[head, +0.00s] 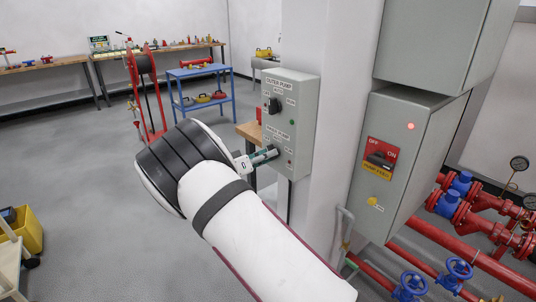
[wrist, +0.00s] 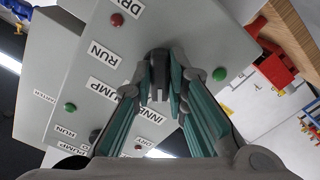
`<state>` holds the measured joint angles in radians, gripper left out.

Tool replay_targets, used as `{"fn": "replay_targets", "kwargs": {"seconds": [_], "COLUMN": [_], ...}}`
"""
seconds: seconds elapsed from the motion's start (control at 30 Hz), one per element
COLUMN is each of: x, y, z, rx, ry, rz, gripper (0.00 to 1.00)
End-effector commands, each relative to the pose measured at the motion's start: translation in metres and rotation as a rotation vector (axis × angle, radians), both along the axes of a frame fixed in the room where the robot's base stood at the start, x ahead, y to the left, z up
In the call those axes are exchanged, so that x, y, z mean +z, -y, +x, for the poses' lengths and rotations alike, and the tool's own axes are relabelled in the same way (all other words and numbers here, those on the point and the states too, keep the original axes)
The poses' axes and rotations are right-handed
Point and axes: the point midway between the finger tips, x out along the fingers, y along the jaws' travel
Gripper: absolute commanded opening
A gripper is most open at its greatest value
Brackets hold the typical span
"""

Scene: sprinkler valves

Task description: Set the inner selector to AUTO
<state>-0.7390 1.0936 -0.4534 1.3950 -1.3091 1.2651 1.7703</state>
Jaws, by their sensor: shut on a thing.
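The grey control box (head: 303,118) hangs on the white column in the head view. Its upper selector, under the OUTER PUMP label, is a black knob (head: 274,105). My gripper (head: 264,156) reaches the lower selector, by the INNER PUMP label, and largely hides it there. In the wrist view the box face (wrist: 75,60) appears turned over. There my gripper (wrist: 168,82) is shut on the dark inner selector (wrist: 157,90), with a teal-padded finger on each side. I cannot read which position its pointer is at.
A larger grey cabinet (head: 415,112) with a red OFF/ON switch plate (head: 381,155) stands to the right. Red pipes with blue valves (head: 460,268) run low at the right. A blue cart (head: 203,72) and a red hose reel (head: 146,65) stand behind.

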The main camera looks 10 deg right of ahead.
Motion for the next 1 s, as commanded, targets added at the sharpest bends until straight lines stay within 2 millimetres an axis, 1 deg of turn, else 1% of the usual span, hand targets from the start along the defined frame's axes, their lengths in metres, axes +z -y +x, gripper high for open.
{"fn": "replay_targets", "kwargs": {"seconds": [0.1,0.2,0.5,0.8,1.0], "x": [-0.0007,-0.0005,-0.0003,-0.0007,-0.0003], "y": [-0.0007,-0.0007,-0.0006,-0.0011,-0.0008], "z": [0.0000,-0.0001,-0.0002,-0.0002,-0.0002], "rx": [0.001,0.001,0.000,0.001,0.000], "ry": [0.101,0.153,0.172,0.399,0.424], "rz": [0.058,0.088,0.099,0.231,0.246], "gripper": [0.00,0.00,0.00,0.00,0.00]}}
